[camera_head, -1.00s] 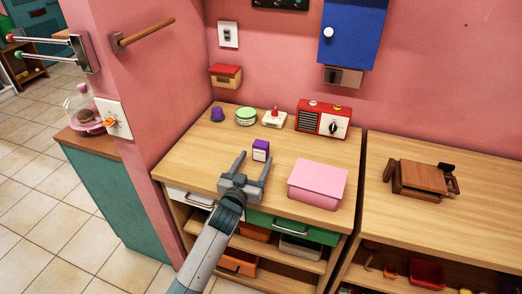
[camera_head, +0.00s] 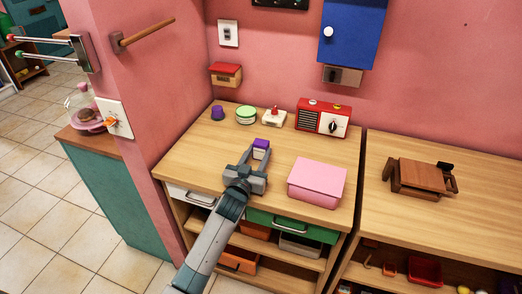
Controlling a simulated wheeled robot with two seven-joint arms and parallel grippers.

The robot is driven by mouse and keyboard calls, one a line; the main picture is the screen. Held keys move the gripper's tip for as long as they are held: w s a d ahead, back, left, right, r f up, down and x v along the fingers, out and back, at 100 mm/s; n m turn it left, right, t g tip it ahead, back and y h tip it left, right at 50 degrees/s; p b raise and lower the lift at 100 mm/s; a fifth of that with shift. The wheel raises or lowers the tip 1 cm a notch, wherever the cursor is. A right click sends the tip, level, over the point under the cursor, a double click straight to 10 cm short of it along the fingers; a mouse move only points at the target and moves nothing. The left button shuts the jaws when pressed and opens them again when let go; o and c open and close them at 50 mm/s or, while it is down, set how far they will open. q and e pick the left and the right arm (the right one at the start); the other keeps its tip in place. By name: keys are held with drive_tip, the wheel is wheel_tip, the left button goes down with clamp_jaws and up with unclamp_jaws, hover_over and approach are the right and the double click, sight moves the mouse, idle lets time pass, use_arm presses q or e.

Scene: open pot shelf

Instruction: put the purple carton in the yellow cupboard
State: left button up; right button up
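The purple carton (camera_head: 261,144), purple on top with a white lower part, stands upright on the wooden counter (camera_head: 190,160). My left gripper (camera_head: 257,154) reaches it from the front, with one finger on each side. The fingers are drawn in to about the carton's width and look shut on it; they hide part of its lower sides. The carton seems to rest on the counter still. No yellow cupboard shows; the wall cupboard (camera_head: 352,35) in view is blue with a white knob. My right gripper is not in view.
A pink box (camera_head: 317,182) sits right of my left gripper. Behind stand a purple cup (camera_head: 217,113), a green-lidded tin (camera_head: 245,116), a white item with a red top (camera_head: 273,118) and a red radio (camera_head: 323,118). The counter's left part is clear.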

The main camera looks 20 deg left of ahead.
use_arm(q)
drive_tip(key=shift+c, duration=0.9)
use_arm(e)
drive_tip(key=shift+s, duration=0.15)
